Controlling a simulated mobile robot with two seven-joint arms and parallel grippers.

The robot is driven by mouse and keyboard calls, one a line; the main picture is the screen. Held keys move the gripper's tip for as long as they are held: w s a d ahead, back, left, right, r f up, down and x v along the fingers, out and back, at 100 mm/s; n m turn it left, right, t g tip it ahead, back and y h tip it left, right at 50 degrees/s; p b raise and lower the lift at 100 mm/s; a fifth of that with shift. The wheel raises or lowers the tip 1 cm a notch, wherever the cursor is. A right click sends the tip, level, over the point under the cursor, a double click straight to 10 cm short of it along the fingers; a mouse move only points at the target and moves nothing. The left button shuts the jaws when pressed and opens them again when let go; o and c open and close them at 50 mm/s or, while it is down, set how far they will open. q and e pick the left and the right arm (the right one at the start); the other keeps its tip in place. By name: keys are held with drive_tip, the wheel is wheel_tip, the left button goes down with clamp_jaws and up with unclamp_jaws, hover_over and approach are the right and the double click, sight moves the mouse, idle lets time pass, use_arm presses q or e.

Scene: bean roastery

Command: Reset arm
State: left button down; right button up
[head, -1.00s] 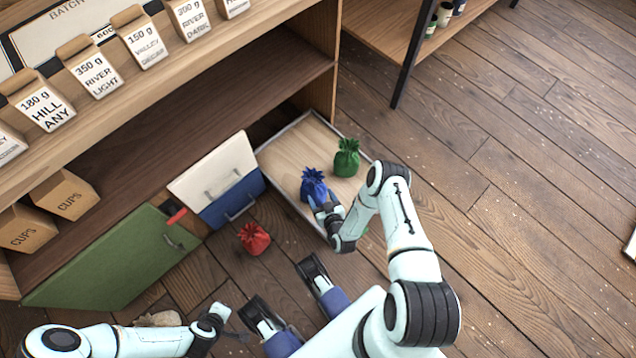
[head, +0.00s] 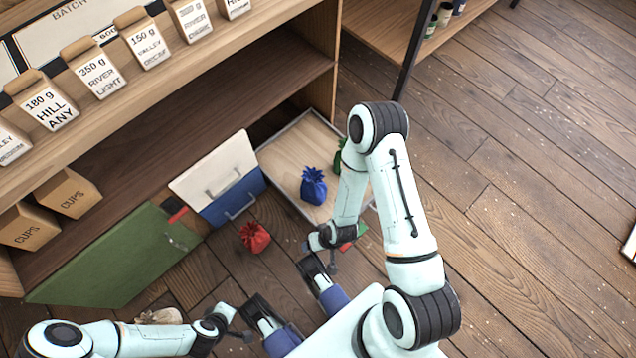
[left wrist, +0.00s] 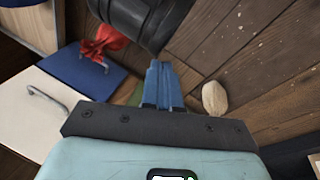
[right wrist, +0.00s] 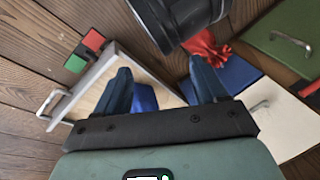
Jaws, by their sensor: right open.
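My right gripper (right wrist: 160,72) is open and empty. In the head view the right gripper (head: 322,243) hangs over the near edge of the pulled-out drawer (head: 286,150). A blue pouch (head: 313,188) stands in that drawer, apart from the gripper; it shows beyond the fingers in the right wrist view (right wrist: 144,98). A green pouch (head: 339,158) in the drawer is mostly hidden behind my right arm. A red pouch (head: 254,238) lies on the floor. My left gripper (left wrist: 164,72) has its fingers together with nothing visible between them, low at the head view's bottom left.
A white and blue drawer front (head: 222,180) and an open green door (head: 115,262) jut out from the shelf unit. A beige sack (head: 160,316) lies on the floor by my left arm. A red-green tag (head: 354,236) is at the drawer's near side.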

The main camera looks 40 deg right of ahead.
use_arm(q)
drive_tip(key=s+d+r+g+p, duration=0.1)
drive_tip(key=s+d+r+p, duration=0.1)
drive_tip(key=r+p, duration=0.7)
drive_tip(key=s+d+r+g+h+p, duration=0.1)
drive_tip(key=s+r+p, duration=0.4)
drive_tip(key=r+p, duration=0.5)
drive_tip(key=shift+s+d+m+g, duration=0.2)
drive_tip(key=shift+d+m+g, duration=0.2)
drive_tip(key=shift+g, duration=0.3)
use_arm(e)
drive_tip(key=s+a+r+g, duration=0.1)
drive_tip(key=s+a+r, duration=0.1)
drive_tip(key=r, duration=0.7)
drive_tip(key=s+a+r+g+y, duration=0.1)
drive_tip(key=s+r, duration=0.4)
drive_tip(key=r, duration=0.5)
drive_tip(key=shift+s+a+n+g, duration=0.2)
drive_tip(key=shift+a+n+g, duration=0.2)
drive_tip(key=shift+g, duration=0.3)
use_arm(q)
drive_tip(key=shift+r, duration=0.1)
